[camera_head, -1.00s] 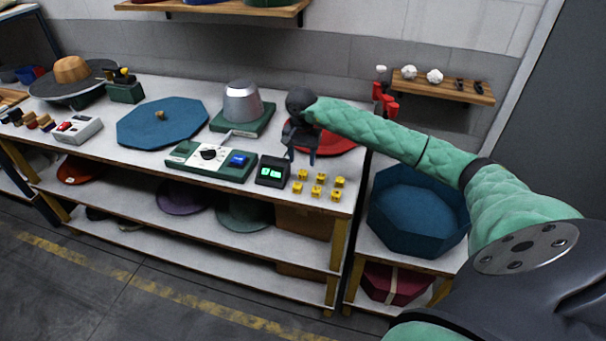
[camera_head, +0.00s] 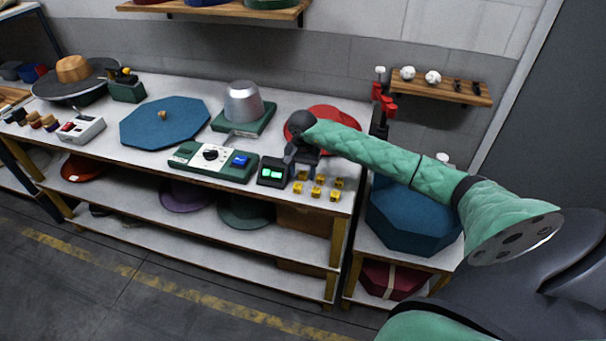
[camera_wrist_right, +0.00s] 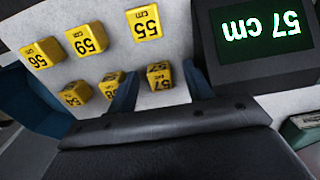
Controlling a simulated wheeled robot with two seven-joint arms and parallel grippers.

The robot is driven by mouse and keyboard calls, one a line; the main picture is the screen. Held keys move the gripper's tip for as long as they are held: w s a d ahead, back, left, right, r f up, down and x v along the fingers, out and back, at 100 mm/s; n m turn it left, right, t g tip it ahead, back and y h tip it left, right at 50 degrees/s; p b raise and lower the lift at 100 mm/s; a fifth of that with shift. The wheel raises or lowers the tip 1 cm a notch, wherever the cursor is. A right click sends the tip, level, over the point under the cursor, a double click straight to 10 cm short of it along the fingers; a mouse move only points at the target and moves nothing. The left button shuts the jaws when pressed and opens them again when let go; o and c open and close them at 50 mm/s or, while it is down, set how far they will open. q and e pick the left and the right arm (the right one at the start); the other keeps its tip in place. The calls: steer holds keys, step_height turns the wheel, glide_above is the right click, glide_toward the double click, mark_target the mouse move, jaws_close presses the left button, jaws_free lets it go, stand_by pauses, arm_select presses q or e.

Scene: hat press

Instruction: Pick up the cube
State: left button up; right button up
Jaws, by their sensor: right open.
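Several small yellow cubes with black numbers lie in two rows near the front right of the table. The cube marked 57 (camera_wrist_right: 159,77) matches the number on the display and also shows in the head view (camera_head: 302,177), at the left end of the back row. My right gripper (camera_wrist_right: 161,72) is open, with one dark blue finger on each side of the 57 cube in the wrist view. In the head view the right gripper (camera_head: 302,167) is low over the back row. I cannot tell whether the fingers touch the cube. My left gripper is out of view.
A display box (camera_head: 272,171) reading "57 cm" (camera_wrist_right: 260,30) stands close beside the 57 cube. Cubes 58 (camera_wrist_right: 111,84) and 55 (camera_wrist_right: 143,22) are close by.

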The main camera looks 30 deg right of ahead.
steer(key=c, duration=1.1)
steer(key=shift+o, duration=0.2)
steer(key=shift+r, duration=0.15)
